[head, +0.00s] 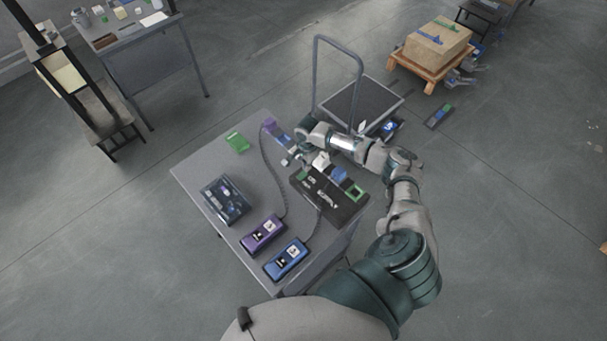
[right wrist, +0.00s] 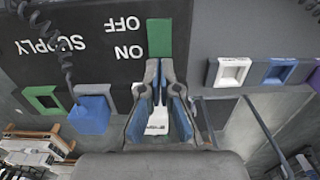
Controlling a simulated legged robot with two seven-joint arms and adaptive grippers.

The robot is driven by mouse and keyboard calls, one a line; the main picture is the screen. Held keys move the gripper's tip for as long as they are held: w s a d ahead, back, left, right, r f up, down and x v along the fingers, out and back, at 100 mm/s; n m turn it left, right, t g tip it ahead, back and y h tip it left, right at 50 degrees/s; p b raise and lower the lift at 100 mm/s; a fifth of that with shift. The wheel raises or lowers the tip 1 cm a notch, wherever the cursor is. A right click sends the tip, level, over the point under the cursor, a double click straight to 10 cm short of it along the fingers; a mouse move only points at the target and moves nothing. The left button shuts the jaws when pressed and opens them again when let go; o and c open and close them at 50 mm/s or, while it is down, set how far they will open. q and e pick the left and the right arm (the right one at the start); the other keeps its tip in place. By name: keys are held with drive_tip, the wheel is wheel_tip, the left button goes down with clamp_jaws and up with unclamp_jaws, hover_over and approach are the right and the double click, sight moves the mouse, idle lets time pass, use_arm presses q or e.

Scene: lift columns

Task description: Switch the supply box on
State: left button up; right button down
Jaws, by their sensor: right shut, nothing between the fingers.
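The supply box (head: 328,203) is a black box at the right of the grey table. In the right wrist view its black face (right wrist: 100,50) carries the words SUPPLY, OFF and ON, upside down. A green block (right wrist: 160,37) stands at the face's edge beside these words, just beyond the fingertips; I cannot tell whether it is the switch or how it is set. My right gripper (head: 290,160) is at the far side of the box. In the wrist view its fingers (right wrist: 160,75) are shut and empty, with a white patch showing between them. My left gripper is not in view.
A blue plug (right wrist: 90,115) sits beside an empty green-framed socket (right wrist: 43,100); white (right wrist: 232,72) and blue (right wrist: 280,72) frames are opposite. Purple (head: 262,234) and blue (head: 287,259) handsets, a dark case (head: 225,200) and a green block (head: 237,142) lie on the table (head: 200,165).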

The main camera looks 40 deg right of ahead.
sight(304, 173)
drive_tip(key=shift+a, duration=0.35)
drive_tip(key=shift+a+r, duration=0.15)
drive_tip(key=shift+a, duration=0.65)
drive_tip(key=shift+d+f, duration=0.4)
drive_tip(key=shift+d, duration=0.15)
drive_tip(key=shift+d+f, duration=0.4)
drive_tip(key=shift+d, duration=0.05)
drive_tip(key=shift+a, duration=0.85)
drive_tip(key=shift+d+f, duration=0.25)
drive_tip(key=shift+f, duration=0.05)
drive_tip(key=shift+d+r, duration=0.1)
drive_tip(key=shift+d, duration=0.2)
drive_tip(key=shift+d+r+p, duration=0.1)
drive_tip(key=shift+r+p, duration=0.35)
drive_tip(key=shift+p, duration=0.1)
drive_tip(key=shift+a+r+p, duration=0.2)
drive_tip(key=shift+r+p, duration=0.45)
drive_tip(key=shift+p, duration=0.15)
drive_tip(key=shift+a+r, duration=0.25)
drive_tip(key=shift+r, duration=0.8)
wheel_tip(304, 173, up, 2)
drive_tip(key=shift+d, duration=0.15)
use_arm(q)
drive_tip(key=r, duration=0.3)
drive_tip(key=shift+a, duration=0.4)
use_arm(e)
drive_tip(key=shift+d+r, duration=0.2)
